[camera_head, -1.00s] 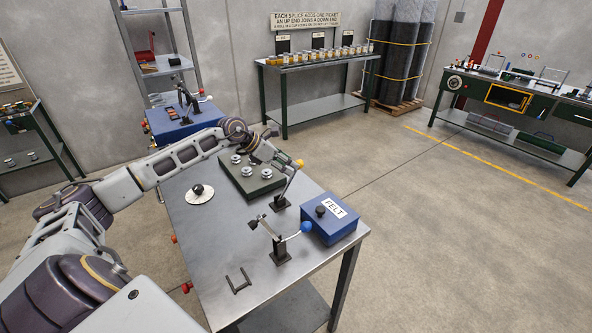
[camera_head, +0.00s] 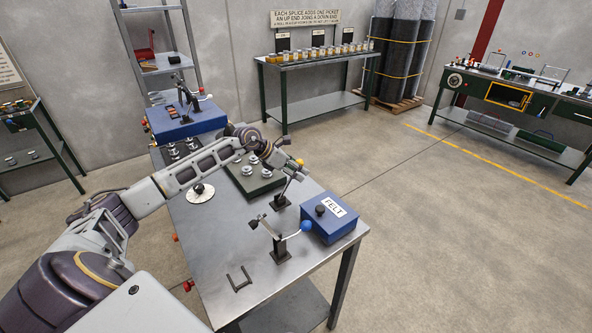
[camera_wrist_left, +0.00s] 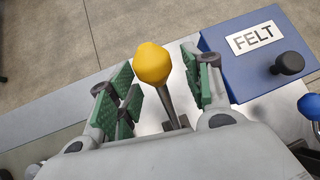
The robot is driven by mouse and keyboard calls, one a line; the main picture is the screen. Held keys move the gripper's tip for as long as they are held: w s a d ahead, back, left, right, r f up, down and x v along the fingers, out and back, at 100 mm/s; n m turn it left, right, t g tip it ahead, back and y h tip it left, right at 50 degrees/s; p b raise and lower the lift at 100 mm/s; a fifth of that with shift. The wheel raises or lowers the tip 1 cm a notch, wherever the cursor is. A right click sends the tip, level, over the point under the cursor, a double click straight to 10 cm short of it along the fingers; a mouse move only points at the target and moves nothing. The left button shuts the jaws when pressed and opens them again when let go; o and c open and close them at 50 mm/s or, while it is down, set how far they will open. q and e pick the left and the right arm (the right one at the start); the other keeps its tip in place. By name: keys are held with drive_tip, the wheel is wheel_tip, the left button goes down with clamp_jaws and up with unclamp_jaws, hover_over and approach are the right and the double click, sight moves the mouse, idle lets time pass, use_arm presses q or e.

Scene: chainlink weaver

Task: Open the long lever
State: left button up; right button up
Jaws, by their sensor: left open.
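A toggle clamp with a yellow-knobbed lever (camera_head: 286,187) stands on the steel table (camera_head: 222,245), its lever rising toward my left gripper (camera_head: 291,165). In the left wrist view the yellow knob (camera_wrist_left: 152,63) and its grey stem are between the spread green-padded fingers of the gripper (camera_wrist_left: 160,85). The fingers are open, with gaps beside the stem. A second clamp with a blue-knobbed lever (camera_head: 292,237) stands nearer the front. Its blue knob (camera_wrist_left: 309,106) shows at the right edge of the wrist view. My right gripper is out of view.
A blue FELT box (camera_head: 330,222) with a black knob stands right of the clamps. A green block with metal pegs (camera_head: 252,183) lies behind them. A dark U-shaped piece (camera_head: 239,279) lies at the front. The table's front middle is clear.

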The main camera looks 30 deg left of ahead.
use_arm(q)
clamp_jaws()
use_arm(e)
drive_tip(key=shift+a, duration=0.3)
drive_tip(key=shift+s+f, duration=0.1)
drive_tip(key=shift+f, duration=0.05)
